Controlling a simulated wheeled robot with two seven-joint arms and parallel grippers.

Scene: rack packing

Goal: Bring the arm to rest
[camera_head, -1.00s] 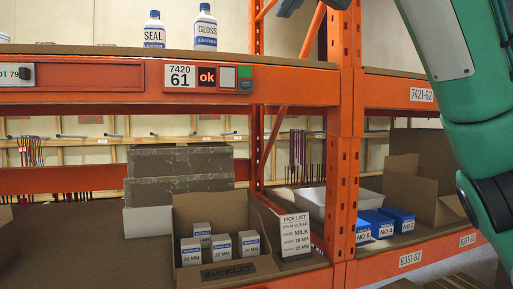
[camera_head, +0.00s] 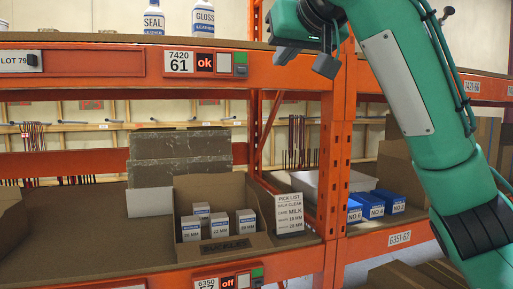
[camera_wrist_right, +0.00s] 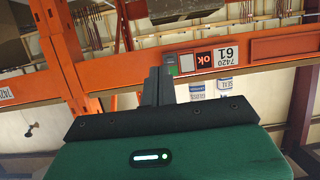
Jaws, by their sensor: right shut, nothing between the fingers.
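My right arm (camera_head: 420,110) is green and comes in from the right of the head view, bent up in front of the orange rack. My right gripper (camera_head: 306,61) is near the top centre, in front of the upper beam (camera_head: 100,66) and right of its "7420 61" display (camera_head: 205,62). In the right wrist view its dark fingers (camera_wrist_right: 158,86) are together with nothing between them. My left gripper is not in view.
An orange upright (camera_head: 338,150) stands just below the right gripper. Bottles (camera_head: 204,17) stand on the upper shelf. Below are an open carton (camera_head: 262,215) of small white boxes, a pick list card (camera_head: 289,213) and blue boxes (camera_head: 371,206).

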